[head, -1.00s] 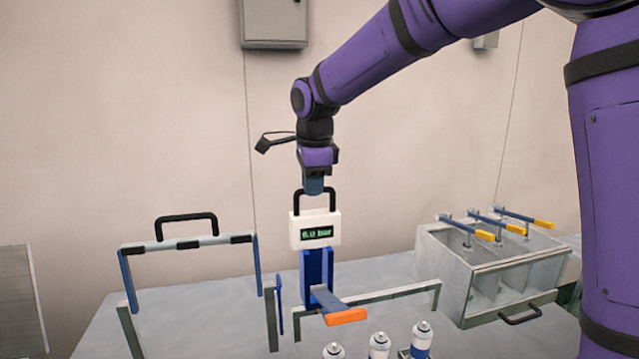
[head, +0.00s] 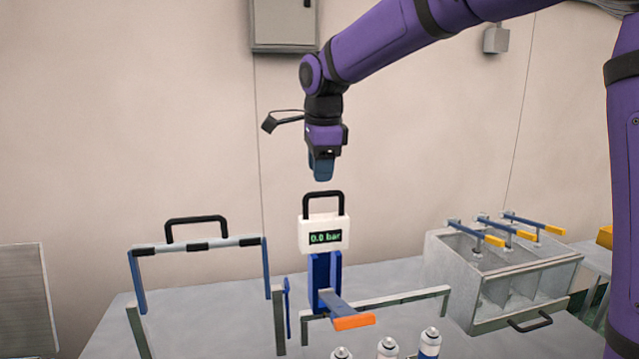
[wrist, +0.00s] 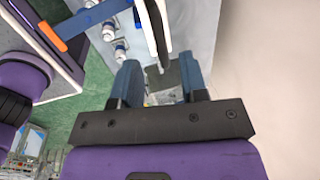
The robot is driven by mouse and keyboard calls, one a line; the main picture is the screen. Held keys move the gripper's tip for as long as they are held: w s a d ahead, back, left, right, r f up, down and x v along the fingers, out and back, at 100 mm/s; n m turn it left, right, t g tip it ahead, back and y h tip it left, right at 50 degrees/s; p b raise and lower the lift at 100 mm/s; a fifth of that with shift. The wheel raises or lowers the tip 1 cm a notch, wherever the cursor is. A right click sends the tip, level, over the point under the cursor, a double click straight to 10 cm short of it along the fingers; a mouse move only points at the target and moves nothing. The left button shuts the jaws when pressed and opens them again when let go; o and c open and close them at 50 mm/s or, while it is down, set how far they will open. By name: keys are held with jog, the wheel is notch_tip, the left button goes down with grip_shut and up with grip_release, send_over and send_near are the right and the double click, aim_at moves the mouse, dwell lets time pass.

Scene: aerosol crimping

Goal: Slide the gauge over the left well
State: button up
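The gauge (head: 325,233) is a white box with a black loop handle and a display reading 0.0 bar. It stands upright at the top of a blue post (head: 324,272) with an orange-ended lever (head: 352,322). My gripper (head: 322,180) points down just above the handle, with a small gap between them. In the wrist view my gripper's two blue fingers (wrist: 160,82) are apart with nothing held between them. The black handle (wrist: 152,25) shows just beyond them. I cannot tell which place is the left well.
A grey frame with a black handle (head: 197,243) stands at the left. A metal box with dividers and yellow-ended levers (head: 500,275) stands at the right. Several spray cans (head: 387,347) stand at the front. A low grey rail (head: 400,299) runs behind them.

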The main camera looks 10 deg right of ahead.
jog(key=r, duration=0.3)
jog(key=s+r, duration=0.1)
jog(key=r, duration=0.1)
jog(key=shift+s+r, duration=0.1)
jog(key=shift+r, duration=0.3)
jog(key=shift+d, duration=0.1)
jog(key=s+d+f+n+t, duration=0.1)
jog(key=s+d+f+n, duration=0.2)
jog(key=s, duration=0.7)
jog(key=s+d+f+n+t, duration=0.1)
jog(key=s+d+f+n, duration=0.2)
jog(key=s+d+n, duration=0.5)
jog(key=s+d+f+n+t, duration=0.1)
jog(key=s+d+f+n, duration=0.2)
jog(key=s, duration=0.9)
jog(key=d+n, duration=0.3)
jog(key=shift+s+n, duration=0.3)
jog(key=shift+s, duration=0.05)
